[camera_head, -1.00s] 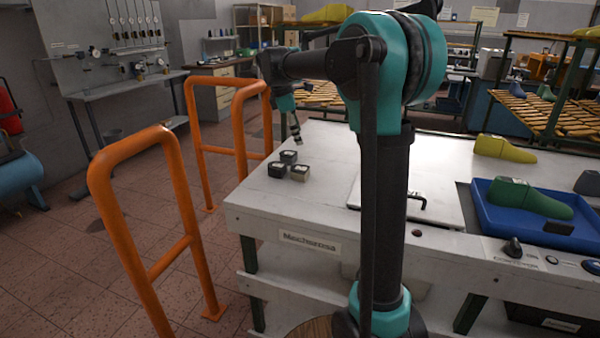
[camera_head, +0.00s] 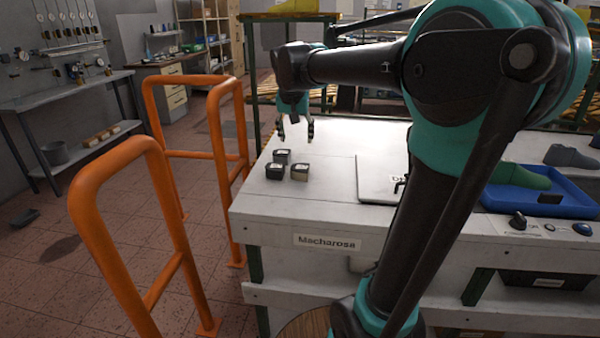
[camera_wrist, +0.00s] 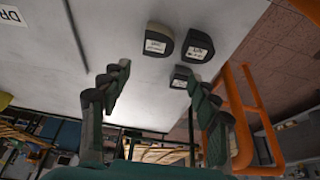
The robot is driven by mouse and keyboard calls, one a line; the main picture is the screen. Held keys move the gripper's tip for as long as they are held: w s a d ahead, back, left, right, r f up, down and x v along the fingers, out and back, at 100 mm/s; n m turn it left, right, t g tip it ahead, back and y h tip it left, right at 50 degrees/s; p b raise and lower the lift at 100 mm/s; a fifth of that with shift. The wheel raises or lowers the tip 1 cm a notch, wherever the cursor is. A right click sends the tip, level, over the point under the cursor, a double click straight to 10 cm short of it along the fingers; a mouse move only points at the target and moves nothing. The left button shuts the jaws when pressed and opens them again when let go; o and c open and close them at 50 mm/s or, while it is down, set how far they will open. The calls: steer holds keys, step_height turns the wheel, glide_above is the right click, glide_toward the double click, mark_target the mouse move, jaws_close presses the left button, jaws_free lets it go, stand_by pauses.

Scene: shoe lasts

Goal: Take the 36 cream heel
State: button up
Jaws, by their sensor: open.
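The label's number is too small to read. My gripper (camera_head: 296,134) is open and empty, behind the blocks in the head view and apart from them. In the wrist view its two fingers (camera_wrist: 158,82) stand wide apart, with the blocks beyond the fingertips.
Two dark heels (camera_head: 275,171) (camera_head: 282,156) stand beside the cream one. A white panel (camera_head: 378,178) lies to their right, and a blue tray (camera_head: 555,205) with a green last (camera_head: 520,175) is farther right. Orange rails (camera_head: 150,240) stand off the table's left end.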

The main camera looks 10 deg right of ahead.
mark_target(300, 167)
steer(key=x, duration=1.7)
steer(key=shift+w+d, duration=0.1)
steer(key=shift+d, duration=0.05)
steer(key=shift+c, duration=0.5)
steer(key=c, duration=0.8)
steer(key=shift+o, duration=0.2)
steer(key=shift+r, duration=0.15)
